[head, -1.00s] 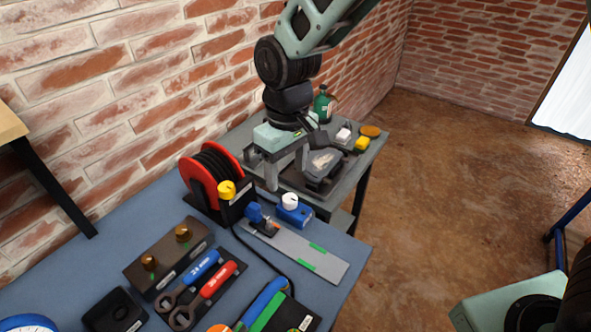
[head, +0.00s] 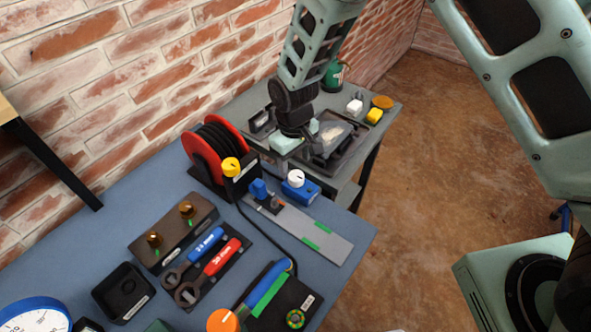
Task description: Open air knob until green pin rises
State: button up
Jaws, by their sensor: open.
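I cannot tell from the labels which knob is the air knob. A yellow knob (head: 230,167) tops the black box beside the red hose reel. A white knob (head: 296,178) sits on a small blue box (head: 300,190). An orange knob (head: 223,320) is at the bottom edge, next to a black panel (head: 301,292) with a small green-ringed round part (head: 295,319). I cannot make out a raised green pin. My gripper (head: 284,160) is open and points down beyond the yellow and white knobs, apart from both. Its fingertips are partly hidden.
The red reel (head: 207,143) stands against the brick wall. A dark block with brass fittings (head: 173,232), wrenches (head: 208,268) and a grey plate (head: 330,240) lie on the blue bench. A grey table (head: 345,166) with a tray, green bottle and small blocks stands behind.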

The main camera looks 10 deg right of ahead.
aim_at(295, 175)
jog(key=shift+f+p, duration=0.55)
jog(key=shift+f, duration=2.4)
jog(key=c, duration=1)
